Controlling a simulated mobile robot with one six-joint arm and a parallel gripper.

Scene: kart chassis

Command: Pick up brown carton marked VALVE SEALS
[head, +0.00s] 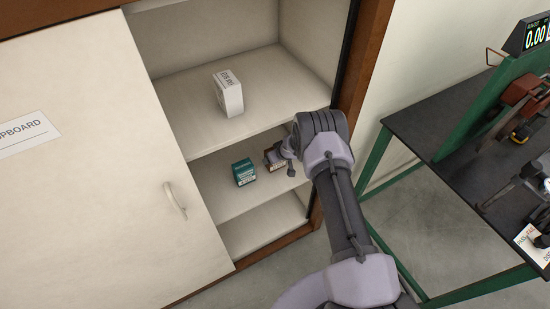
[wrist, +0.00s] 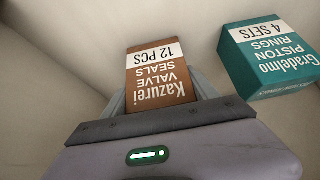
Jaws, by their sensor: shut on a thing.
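The brown carton marked VALVE SEALS (wrist: 160,77) is in the wrist view, with its print upside down and a white band reading 12 PCS. My gripper (wrist: 158,108) is shut on this carton, with the fingers along its sides and partly hidden behind it. In the head view the carton (head: 274,160) is a small brown box at the right of the cupboard's lower shelf, largely covered by my gripper (head: 279,155). I cannot tell whether the carton touches the shelf.
A teal PISTON RINGS carton (head: 243,172) stands left of the brown one, apart from it. A white carton (head: 228,94) stands on the shelf above. The sliding door (head: 90,170) covers the cupboard's left side. A dark workbench (head: 440,170) stands at right.

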